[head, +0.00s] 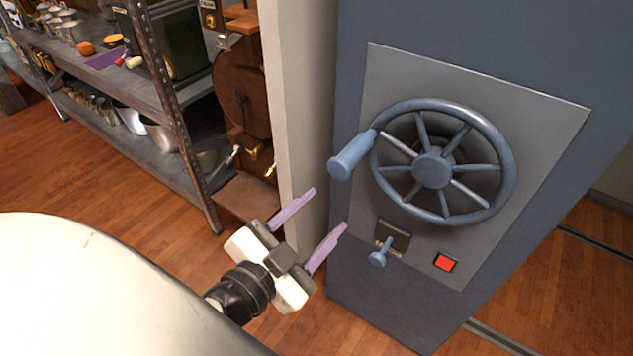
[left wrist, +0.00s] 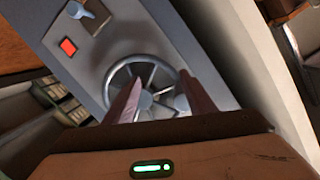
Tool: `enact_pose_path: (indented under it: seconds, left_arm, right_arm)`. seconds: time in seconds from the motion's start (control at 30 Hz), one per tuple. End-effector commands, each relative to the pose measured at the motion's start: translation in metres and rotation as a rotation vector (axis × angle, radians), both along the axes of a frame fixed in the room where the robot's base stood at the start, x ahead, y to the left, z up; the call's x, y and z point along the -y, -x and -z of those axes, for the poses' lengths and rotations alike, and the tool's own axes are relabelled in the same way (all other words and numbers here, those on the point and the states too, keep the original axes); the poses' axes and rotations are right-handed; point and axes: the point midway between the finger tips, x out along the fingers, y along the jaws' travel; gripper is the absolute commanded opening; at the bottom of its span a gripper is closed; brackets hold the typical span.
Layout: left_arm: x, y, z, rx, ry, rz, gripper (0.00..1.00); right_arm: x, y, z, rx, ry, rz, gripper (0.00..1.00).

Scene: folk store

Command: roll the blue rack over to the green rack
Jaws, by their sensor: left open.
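The blue rack (head: 535,120) stands at the right of the head view, its end panel facing me. On its grey plate is a blue spoked handwheel (head: 433,167) with a knob handle (head: 352,154) sticking out at the left of the rim. Below it are a small lever (head: 378,257) and a red button (head: 445,262). My left gripper (head: 330,208) is open and empty, apart from the wheel, to the lower left of the knob. In the left wrist view the wheel (left wrist: 125,75) shows behind and between the open fingers (left wrist: 160,82). I cannot make out a green rack. My right gripper is not in view.
A cream upright panel (head: 300,80) stands just left of the blue rack. Further left is a metal shelf (head: 160,100) with pots and other goods. Floor rails (head: 500,338) run at the lower right. Wooden floor (head: 95,185) is clear before the shelf.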

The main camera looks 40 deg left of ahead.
Motion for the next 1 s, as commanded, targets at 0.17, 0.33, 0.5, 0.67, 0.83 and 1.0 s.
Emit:
enact_pose_path:
  seconds: [0.17,0.33,0.5,0.67,0.83,1.0]
  left_arm:
    - [0.0,0.003,-0.057,0.148,0.006,0.011,0.5]
    - [-0.001,0.004,-0.065,0.175,0.012,0.01,0.5]
    - [-0.001,0.004,-0.064,0.174,0.012,0.01,0.5]
    - [-0.001,-0.004,-0.063,0.176,0.011,0.008,0.5]
    - [-0.001,-0.022,-0.062,0.179,0.012,0.008,0.5]
    - [-0.001,-0.043,-0.06,0.18,0.012,0.008,0.5]
  right_arm:
    - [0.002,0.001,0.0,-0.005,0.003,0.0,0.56]
    - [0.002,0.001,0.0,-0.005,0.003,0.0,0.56]
    - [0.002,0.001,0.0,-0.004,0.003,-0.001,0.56]
    - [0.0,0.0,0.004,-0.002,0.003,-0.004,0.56]
    - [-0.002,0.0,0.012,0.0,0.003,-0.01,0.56]
    - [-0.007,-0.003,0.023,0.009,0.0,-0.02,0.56]
